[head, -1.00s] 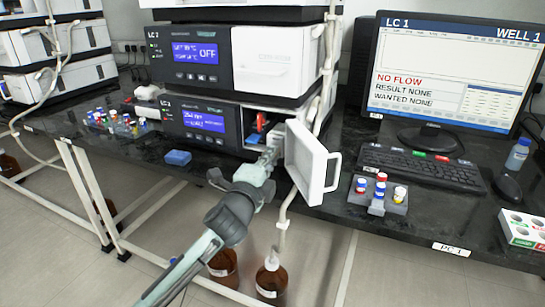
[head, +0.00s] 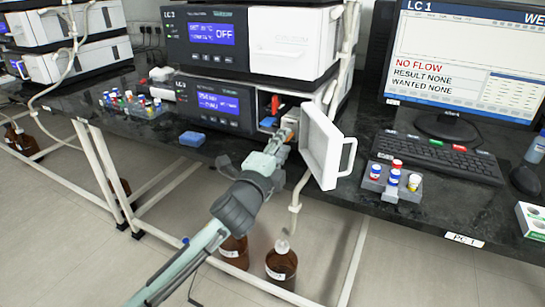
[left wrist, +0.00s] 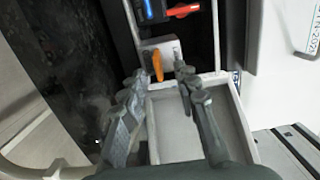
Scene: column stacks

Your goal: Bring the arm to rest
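My left gripper (head: 287,138) is at the opening of the lower instrument's compartment, beside the open white door (head: 327,148). In the left wrist view its two fingers (left wrist: 160,72) are apart, over a pale open tray (left wrist: 195,118). An orange piece (left wrist: 157,65) shows between the fingertips, in front of a light grey block (left wrist: 165,50). I see no contact between it and the fingers. My right gripper is in neither view.
A rack (head: 392,183) with several capped vials stands right of the door, before the keyboard (head: 435,157). Brown bottles (head: 281,262) stand below. The monitor (head: 465,60) is at the right.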

